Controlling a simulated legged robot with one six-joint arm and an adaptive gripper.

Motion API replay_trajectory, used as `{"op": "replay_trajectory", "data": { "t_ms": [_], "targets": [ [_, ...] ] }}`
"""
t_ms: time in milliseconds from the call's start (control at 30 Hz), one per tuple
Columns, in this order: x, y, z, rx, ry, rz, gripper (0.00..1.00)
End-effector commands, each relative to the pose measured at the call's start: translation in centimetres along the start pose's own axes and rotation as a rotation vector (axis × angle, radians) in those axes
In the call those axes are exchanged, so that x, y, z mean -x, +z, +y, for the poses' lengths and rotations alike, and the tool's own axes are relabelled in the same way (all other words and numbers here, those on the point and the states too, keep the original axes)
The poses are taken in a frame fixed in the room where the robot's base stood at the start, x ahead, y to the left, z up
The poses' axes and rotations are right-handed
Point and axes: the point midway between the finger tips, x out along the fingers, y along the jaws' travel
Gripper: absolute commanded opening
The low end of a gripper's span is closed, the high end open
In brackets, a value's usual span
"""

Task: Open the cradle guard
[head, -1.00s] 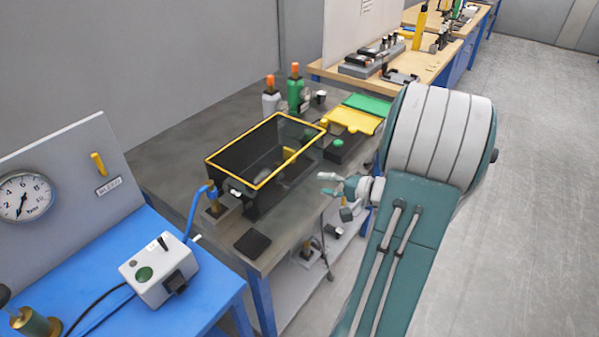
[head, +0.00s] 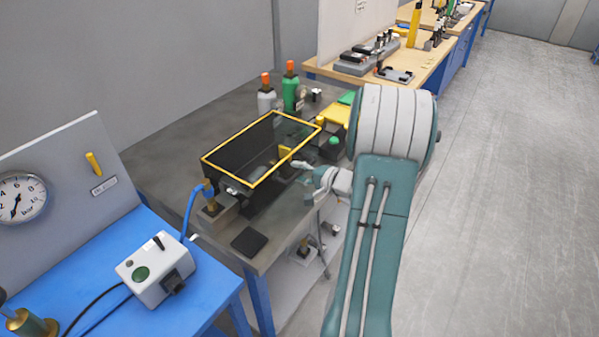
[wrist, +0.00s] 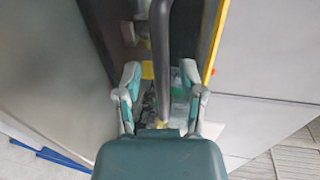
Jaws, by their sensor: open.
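The cradle guard (head: 205,160) is a dark, see-through box cover with a yellow-edged top on the grey bench. Its top frame looks closed and level. In the wrist view the guard's yellow edge (wrist: 216,40) runs down the right, and a dark bar-like handle (wrist: 160,60) passes between my fingers. My gripper (head: 304,172) is at the guard's front right side in the head view. In the wrist view my gripper (wrist: 161,95) is open, one finger on each side of the bar. I cannot tell whether the fingers touch it.
A grey bottle (head: 266,101) and a green bottle (head: 291,93) with orange tops stand behind the guard. A blue hose (head: 189,212) runs at its left. A black pad (head: 250,241) lies at the bench's front. A white control box (head: 155,270) sits on the blue bench.

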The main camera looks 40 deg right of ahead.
Motion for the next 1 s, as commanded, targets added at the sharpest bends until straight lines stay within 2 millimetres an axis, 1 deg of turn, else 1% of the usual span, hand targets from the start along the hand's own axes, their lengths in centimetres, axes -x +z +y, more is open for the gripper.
{"op": "replay_trajectory", "data": {
  "t_ms": [200,233,267,300,333,367,667,867,1000],
  "targets": [
    [-0.1,0.0,0.0,0.000,0.000,0.000,0.51],
    [-0.1,0.0,0.0,0.000,0.000,0.000,0.47],
    [-0.1,0.0,0.0,0.000,0.000,0.000,0.33],
    [-0.1,0.0,0.0,0.000,0.000,0.000,0.15],
    [-0.1,0.0,0.0,0.000,0.000,0.000,0.02],
    [-0.1,0.0,0.0,0.000,0.000,0.000,0.00],
    [0.0,0.1,0.0,-0.001,0.006,-0.001,0.00],
    [0.2,0.1,-0.7,0.000,0.032,-0.001,0.00],
    [0.5,0.0,-1.5,0.003,0.063,0.000,0.00]
  ]
}}
